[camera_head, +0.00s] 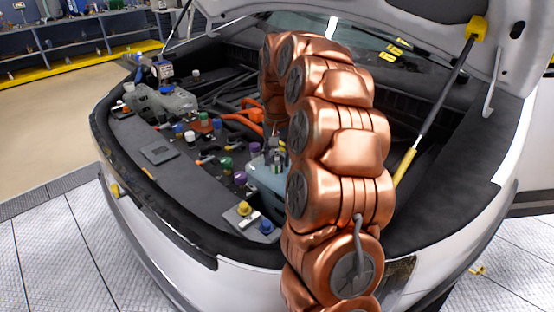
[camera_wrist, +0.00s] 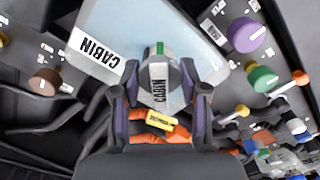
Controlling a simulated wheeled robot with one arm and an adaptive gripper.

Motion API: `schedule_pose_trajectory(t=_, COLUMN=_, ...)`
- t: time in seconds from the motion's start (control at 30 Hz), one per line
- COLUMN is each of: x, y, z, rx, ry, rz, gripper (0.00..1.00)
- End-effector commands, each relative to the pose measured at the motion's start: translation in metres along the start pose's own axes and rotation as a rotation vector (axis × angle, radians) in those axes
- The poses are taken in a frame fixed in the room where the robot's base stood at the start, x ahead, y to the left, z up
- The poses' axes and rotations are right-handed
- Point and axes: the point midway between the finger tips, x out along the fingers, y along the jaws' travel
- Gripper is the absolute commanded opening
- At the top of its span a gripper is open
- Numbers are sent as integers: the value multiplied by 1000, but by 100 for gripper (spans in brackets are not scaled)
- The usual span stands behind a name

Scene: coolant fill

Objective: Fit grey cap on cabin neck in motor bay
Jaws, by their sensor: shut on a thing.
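The cap appears over the edge of a pale translucent tank (camera_wrist: 135,28), also labelled CABIN. The cabin neck is hidden behind the cap and fingers, so I cannot tell whether the cap touches it. In the head view my gripper (camera_head: 274,150) is small and partly hidden by my arm, just above the pale tank (camera_head: 268,182).
A purple cap (camera_wrist: 246,36) and a green cap (camera_wrist: 262,79) stand to the right in the wrist view, a brown cap (camera_wrist: 45,81) to the left. Orange cables (camera_wrist: 160,122) run below the cap. In the head view, yellow (camera_head: 244,208) and blue (camera_head: 266,226) caps stand near the bay's front edge.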

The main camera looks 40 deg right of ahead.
Motion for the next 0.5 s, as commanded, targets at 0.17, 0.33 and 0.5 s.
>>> schedule_pose_trajectory(t=0.17, x=0, y=-1, z=0, rx=6, ry=-1, rz=-2, gripper=17)
schedule_pose_trajectory(t=0.33, x=0, y=-1, z=0, rx=5, ry=-1, rz=-2, gripper=17)
schedule_pose_trajectory(t=0.5, x=1, y=-1, z=0, rx=29, ry=1, rz=-1, gripper=17)
